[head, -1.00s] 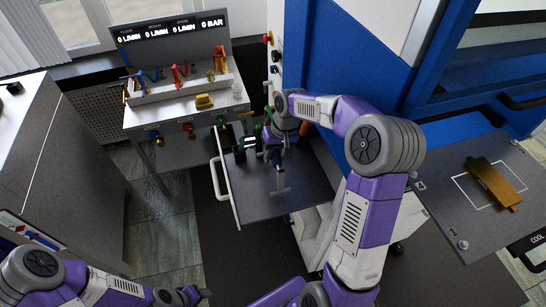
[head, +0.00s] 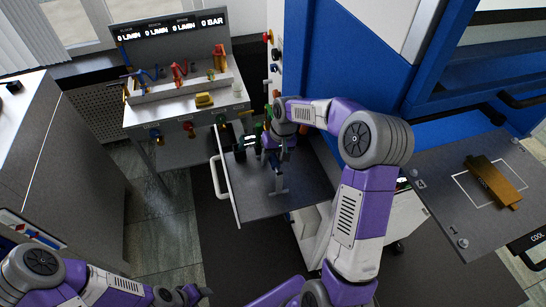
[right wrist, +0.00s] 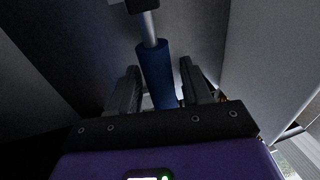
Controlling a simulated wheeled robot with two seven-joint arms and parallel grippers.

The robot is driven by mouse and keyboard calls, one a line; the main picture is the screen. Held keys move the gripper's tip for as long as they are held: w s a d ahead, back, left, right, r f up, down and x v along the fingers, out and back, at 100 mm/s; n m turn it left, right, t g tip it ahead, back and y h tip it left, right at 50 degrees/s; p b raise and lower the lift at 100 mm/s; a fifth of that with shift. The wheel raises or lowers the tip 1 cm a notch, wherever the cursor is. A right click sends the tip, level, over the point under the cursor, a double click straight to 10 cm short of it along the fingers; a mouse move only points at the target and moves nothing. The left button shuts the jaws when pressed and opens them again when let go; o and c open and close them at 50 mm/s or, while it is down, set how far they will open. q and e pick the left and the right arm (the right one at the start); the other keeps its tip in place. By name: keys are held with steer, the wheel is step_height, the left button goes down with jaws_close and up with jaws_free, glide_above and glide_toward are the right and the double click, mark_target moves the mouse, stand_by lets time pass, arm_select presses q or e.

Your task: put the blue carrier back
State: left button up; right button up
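The blue carrier shows in the right wrist view as a blue cylindrical grip (right wrist: 157,72) on a thin metal rod with a dark block at its far end. In the head view its grey rod and crosspiece (head: 279,190) show over the open drawer (head: 250,208); the rest is hidden by my right gripper. My right gripper (head: 278,158) is over the drawer. Its fingers (right wrist: 160,88) stand on either side of the blue grip, with a visible gap at least on the right, so it looks open. My left gripper (head: 185,295) is low at the bottom left, its fingers unclear.
A bench with gauges and coloured valves (head: 185,85) stands behind the drawer. A blue press (head: 350,65) rises at the right. A grey plate (head: 460,220) with a brass-coloured block (head: 493,182) juts out at right. A grey cabinet (head: 60,160) stands left.

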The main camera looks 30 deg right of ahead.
steer(key=shift+o, duration=0.6)
steer(key=shift+r, duration=0.1)
steer(key=shift+r, duration=0.2)
steer(key=p+v, duration=0.1)
steer(key=v, duration=1)
steer(key=shift+r, duration=0.35)
steer(key=shift+d, duration=0.1)
